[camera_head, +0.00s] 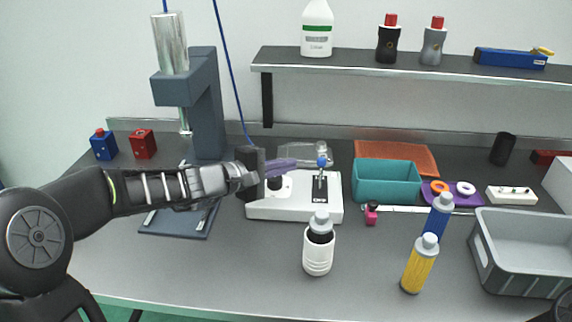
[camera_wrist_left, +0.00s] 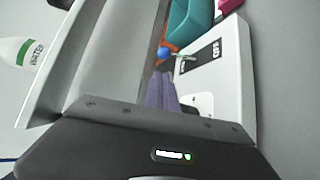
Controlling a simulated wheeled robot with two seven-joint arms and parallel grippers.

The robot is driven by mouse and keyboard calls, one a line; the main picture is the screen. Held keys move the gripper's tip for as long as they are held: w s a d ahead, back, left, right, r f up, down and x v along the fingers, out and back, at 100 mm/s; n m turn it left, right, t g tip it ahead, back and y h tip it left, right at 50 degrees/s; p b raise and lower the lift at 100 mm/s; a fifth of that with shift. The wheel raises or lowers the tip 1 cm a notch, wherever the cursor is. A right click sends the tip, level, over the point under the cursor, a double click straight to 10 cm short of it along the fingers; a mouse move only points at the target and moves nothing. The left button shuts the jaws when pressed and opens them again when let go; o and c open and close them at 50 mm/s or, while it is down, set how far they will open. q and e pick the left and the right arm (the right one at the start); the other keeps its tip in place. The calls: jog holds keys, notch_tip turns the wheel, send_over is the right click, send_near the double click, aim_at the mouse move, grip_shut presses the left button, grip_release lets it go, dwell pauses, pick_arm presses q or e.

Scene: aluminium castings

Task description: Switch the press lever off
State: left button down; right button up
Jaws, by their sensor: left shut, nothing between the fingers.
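The press lever (camera_head: 321,162) has a blue ball knob and stands on a dark labelled plate of a white control box (camera_head: 270,210). My left gripper (camera_head: 284,167) has purple fingers, shut and empty. It is above the left part of the box, to the left of the lever and apart from it in the head view. In the left wrist view the blue knob (camera_wrist_left: 164,54) shows just beyond the fingertips (camera_wrist_left: 160,78), beside the dark plate (camera_wrist_left: 203,55). Whether they touch is hard to tell there. My right gripper is not in view.
The press (camera_head: 206,110) stands behind my left arm. A white bottle with black neck (camera_head: 318,250) stands in front of the box. A teal bin (camera_head: 387,182), yellow bottle (camera_head: 419,265), blue bottle (camera_head: 438,215) and grey crate (camera_head: 525,250) are to the right. A shelf (camera_head: 420,68) hangs above.

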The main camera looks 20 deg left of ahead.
aim_at(321, 173)
pick_arm(q)
jog(key=p+x, duration=0.1)
jog(key=x, duration=0.6)
jog(key=shift+w+d, duration=0.2)
jog(key=shift+w, duration=0.1)
jog(key=shift+f, duration=0.1)
